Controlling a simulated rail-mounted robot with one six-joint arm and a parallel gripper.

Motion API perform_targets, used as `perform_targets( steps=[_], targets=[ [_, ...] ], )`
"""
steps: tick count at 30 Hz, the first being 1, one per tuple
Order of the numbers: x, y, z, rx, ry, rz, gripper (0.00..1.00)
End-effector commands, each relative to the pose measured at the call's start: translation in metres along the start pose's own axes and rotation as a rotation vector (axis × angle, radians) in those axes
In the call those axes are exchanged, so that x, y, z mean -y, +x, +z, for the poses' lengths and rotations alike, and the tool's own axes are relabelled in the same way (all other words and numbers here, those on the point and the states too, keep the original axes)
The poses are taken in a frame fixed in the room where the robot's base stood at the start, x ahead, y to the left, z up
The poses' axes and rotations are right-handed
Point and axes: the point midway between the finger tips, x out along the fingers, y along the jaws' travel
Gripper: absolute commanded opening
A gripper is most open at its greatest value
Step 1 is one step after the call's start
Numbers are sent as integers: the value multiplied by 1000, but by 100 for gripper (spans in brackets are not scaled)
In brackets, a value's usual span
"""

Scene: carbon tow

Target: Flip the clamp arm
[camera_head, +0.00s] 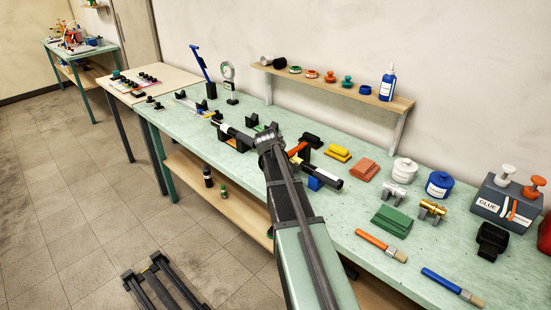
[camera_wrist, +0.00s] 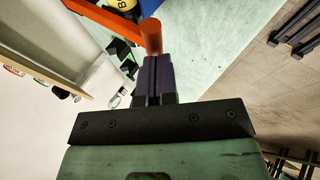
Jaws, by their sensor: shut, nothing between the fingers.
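The orange clamp arm (camera_wrist: 110,20) crosses the top left of the wrist view. Its orange rounded handle end (camera_wrist: 151,38) stands just beyond my fingertips, close to them; I cannot tell if they touch. My gripper (camera_wrist: 153,62) has its two dark fingers pressed together, with nothing between them. In the head view, an orange part of the clamp arm (camera_head: 297,149) shows just right of the end of my arm, over the bench. My fingers are hard to make out there, and my arm hides part of the clamp.
The green bench (camera_head: 325,220) carries a long dark tube assembly (camera_head: 236,137) beside my arm. Yellow (camera_head: 338,152) and brown blocks (camera_head: 365,169), a white jar (camera_head: 404,170) and brushes lie to the right. A wall shelf (camera_head: 335,88) with small pots runs behind.

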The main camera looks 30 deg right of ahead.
Motion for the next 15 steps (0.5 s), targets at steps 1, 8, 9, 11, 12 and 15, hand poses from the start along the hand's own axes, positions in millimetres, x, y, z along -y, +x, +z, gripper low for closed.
perform_targets(
  steps=[1, 8, 9, 11, 12, 15],
  targets=[
    [0, 0, 0, 0, 0, 0, 0],
    [-4, -7, -2, 0, 0, 0, 0],
    [-6, -12, -3, 0, -1, 0, 0],
    [-12, -21, -6, -1, -1, 0, 0],
    [-16, -29, -8, -1, -1, 0, 0],
    [-22, -53, -13, -2, -3, -1, 0]
  ],
)
